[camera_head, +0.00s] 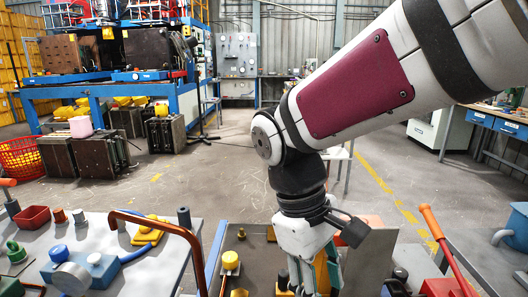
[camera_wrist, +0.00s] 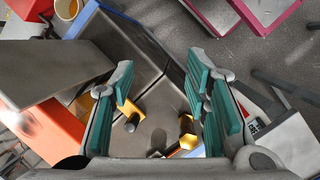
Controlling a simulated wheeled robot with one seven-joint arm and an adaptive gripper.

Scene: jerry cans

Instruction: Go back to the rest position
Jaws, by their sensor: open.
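My gripper (camera_wrist: 160,85) is open in the wrist view, with its teal-padded fingers wide apart and nothing between them. In the head view, my gripper (camera_head: 312,282) points down at the lower middle, above the cluttered work area, and its fingertips are partly cut off or hard to make out. Below the fingers in the wrist view is a grey metal surface (camera_wrist: 145,45) with a blue edge. Small yellow parts with dark knobs (camera_wrist: 186,125) lie on it, apart from the fingers as far as I can see.
A grey bench (camera_head: 120,240) with fittings and a bent copper-coloured pipe (camera_head: 165,225) stands at the left. A lever with an orange handle (camera_head: 432,222) rises at the right. Dark cans (camera_head: 95,157) and a red basket (camera_head: 20,157) stand farther back. The middle floor is open.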

